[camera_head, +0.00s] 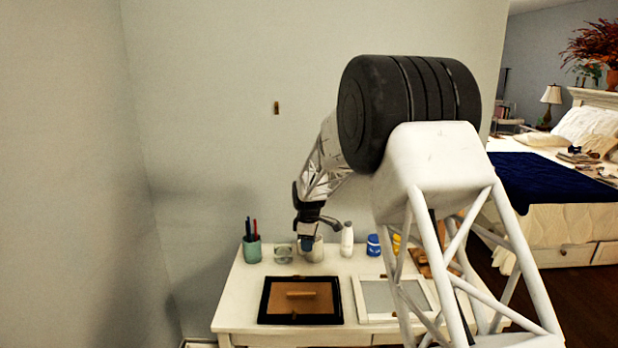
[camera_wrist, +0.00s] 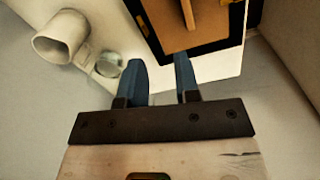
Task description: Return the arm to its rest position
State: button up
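My gripper (camera_head: 307,243) points down over the back part of the white desk (camera_head: 235,312) in the head view, in front of a white mug (camera_head: 317,252). In the wrist view my gripper's two blue fingers (camera_wrist: 160,66) are spread apart, with nothing between them. My arm is bent and reaches out over the desk. In the wrist view the mug (camera_wrist: 48,46) and a small glass (camera_wrist: 108,66) are to the left of the fingers. A black frame (camera_wrist: 172,47) is beyond the fingertips.
The desk also holds a teal pen cup (camera_head: 252,251), a white bottle (camera_head: 347,241), a blue jar (camera_head: 373,246), a yellow jar (camera_head: 397,244) and a white frame (camera_head: 361,301). The wall (camera_head: 220,130) stands behind the desk. A bed (camera_head: 562,222) is at the right.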

jog(key=s+d+r+m, duration=0.35)
jog(key=s+r, duration=0.25)
jog(key=s, duration=0.3)
jog(key=s+d+r+m+t, duration=0.1)
jog(key=s+d+r+m, duration=0.1)
jog(key=s+d+r, duration=0.6)
jog(key=s+d+r+m, duration=0.1)
jog(key=s+r+m, duration=0.3)
jog(key=s, duration=0.7)
jog(key=s+d+m, duration=0.3)
jog(key=s, duration=1.2)
jog(key=s+d+m+t, duration=0.1)
jog(key=s+d+m, duration=0.2)
jog(key=s, duration=1.3)
jog(key=shift+d+f, duration=0.2)
jog(key=shift+w+m, duration=0.1)
jog(key=shift+m, duration=0.15)
